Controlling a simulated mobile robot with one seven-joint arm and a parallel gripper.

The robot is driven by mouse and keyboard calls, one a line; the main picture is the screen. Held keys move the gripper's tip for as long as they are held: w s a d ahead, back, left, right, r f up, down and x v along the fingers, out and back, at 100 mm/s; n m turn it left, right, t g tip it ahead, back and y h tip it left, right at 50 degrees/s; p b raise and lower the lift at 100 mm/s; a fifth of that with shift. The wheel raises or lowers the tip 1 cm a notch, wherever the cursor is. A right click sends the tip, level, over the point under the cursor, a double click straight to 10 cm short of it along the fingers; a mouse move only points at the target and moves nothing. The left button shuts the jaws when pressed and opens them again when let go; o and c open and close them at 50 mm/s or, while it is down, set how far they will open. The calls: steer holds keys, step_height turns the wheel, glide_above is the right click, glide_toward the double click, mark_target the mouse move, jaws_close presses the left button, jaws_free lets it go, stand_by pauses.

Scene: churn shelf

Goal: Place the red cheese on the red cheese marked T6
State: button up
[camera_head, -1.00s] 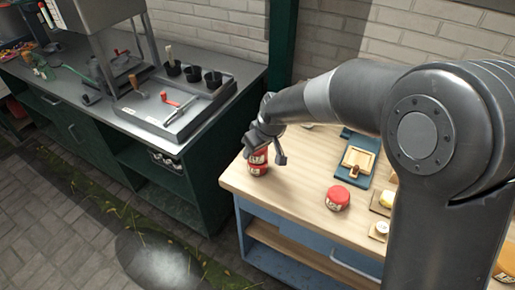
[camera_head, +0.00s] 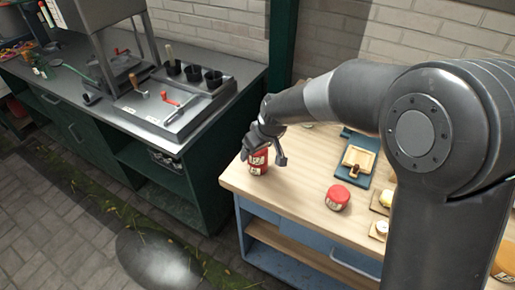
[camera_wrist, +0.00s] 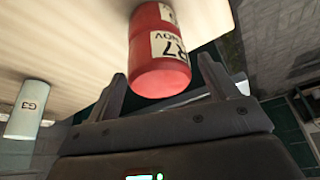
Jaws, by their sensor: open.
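A red cheese with a pale label reading R7 (camera_wrist: 160,60) stands near the table's left corner. It appears stacked on another red cheese (camera_wrist: 168,12), whose label is cut off by the picture edge. In the head view the red stack (camera_head: 258,166) shows just below my gripper (camera_head: 266,143). In the wrist view my gripper (camera_wrist: 162,72) is open, with a finger on each side of the R7 cheese's near end and small gaps visible. Another red cheese (camera_head: 338,197) stands alone to the right; its label is too small to read. I cannot read T6 anywhere.
The wooden table (camera_head: 295,200) has clear room between the stack and the lone cheese. A blue board with a wooden tray (camera_head: 358,160) lies behind. Small boards with yellow (camera_head: 386,198) and white (camera_head: 382,228) pieces lie right. A pale cylinder marked C3 (camera_wrist: 28,112) shows in the wrist view.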

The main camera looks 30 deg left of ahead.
steer(key=v, duration=1.2)
steer(key=shift+s+f, duration=0.1)
steer(key=s+d+r+m+t+h, duration=0.1)
steer(key=d+r+m, duration=0.2)
steer(key=d, duration=0.8)
steer(key=s+d+r+m+t+h, duration=0.1)
steer(key=d+r+m+t, duration=0.15)
steer(key=d, duration=0.85)
steer(key=s+d+m+h, duration=0.1)
steer(key=s+d+m, duration=0.3)
steer(key=d, duration=0.5)
steer(key=s+d+m+h, duration=0.1)
steer(key=s+d+m, duration=0.3)
steer(key=s+d, duration=0.3)
steer(key=shift+s+d, duration=0.4)
steer(key=shift+d, duration=0.6)
